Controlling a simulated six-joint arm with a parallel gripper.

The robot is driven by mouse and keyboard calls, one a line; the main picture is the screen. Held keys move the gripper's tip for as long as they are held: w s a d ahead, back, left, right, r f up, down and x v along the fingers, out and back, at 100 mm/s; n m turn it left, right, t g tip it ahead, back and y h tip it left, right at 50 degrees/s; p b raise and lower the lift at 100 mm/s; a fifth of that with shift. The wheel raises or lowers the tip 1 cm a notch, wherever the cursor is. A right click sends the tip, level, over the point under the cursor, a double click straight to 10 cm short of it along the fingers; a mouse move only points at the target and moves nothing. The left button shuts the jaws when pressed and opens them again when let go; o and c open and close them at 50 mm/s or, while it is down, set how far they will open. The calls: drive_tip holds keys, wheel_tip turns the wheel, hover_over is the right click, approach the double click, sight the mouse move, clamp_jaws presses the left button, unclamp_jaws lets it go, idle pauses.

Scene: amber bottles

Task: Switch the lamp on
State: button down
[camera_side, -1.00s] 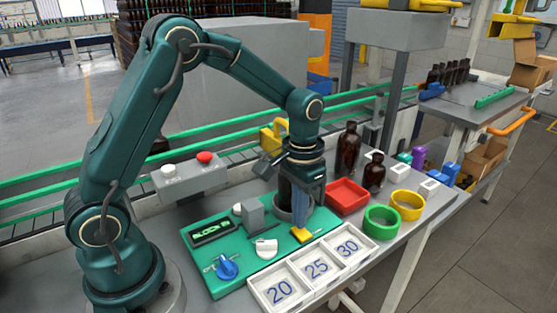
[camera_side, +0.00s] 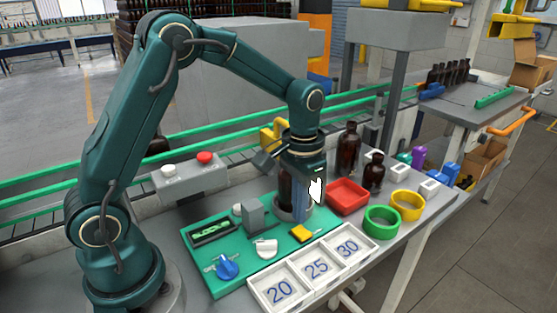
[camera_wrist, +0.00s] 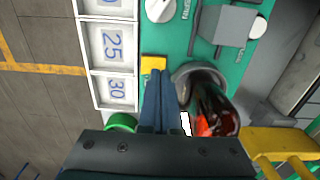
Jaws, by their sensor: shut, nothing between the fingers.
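The yellow switch (camera_side: 302,233) is on the green panel (camera_side: 232,278); it also shows in the wrist view (camera_wrist: 153,63). My gripper (camera_side: 299,219) is shut and empty, its blue fingers pointing down just above the switch, with a small gap in the side view. In the wrist view my fingertips (camera_wrist: 157,76) lie beside the switch. A bright white patch (camera_side: 316,190), apparently the lit lamp, shows behind my gripper, partly hidden. An amber bottle (camera_wrist: 208,98) stands in a grey ring (camera_wrist: 183,72), with an orange-red glow in it.
The panel also has a display (camera_side: 212,231), a blue knob (camera_side: 227,267), a white knob (camera_side: 265,248) and a grey block (camera_side: 254,214). A numbered white tray (camera_side: 298,264) lies in front. A red tray (camera_side: 347,194) and green ring (camera_side: 382,220) are to the right.

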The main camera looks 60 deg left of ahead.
drive_tip(key=shift+r, duration=2.4)
drive_tip(key=shift+r, duration=0.1)
drive_tip(key=s+r+t, duration=0.3)
drive_tip(key=s+r, duration=0.3)
drive_tip(key=r, duration=0.2)
drive_tip(key=s+d+f+t, duration=0.1)
drive_tip(key=s+f+t, duration=0.1)
drive_tip(key=s, duration=0.6)
drive_tip(key=shift+s+d+f+t, duration=0.2)
drive_tip(key=shift+f+t, duration=0.1)
drive_tip(key=shift+f, duration=0.25)
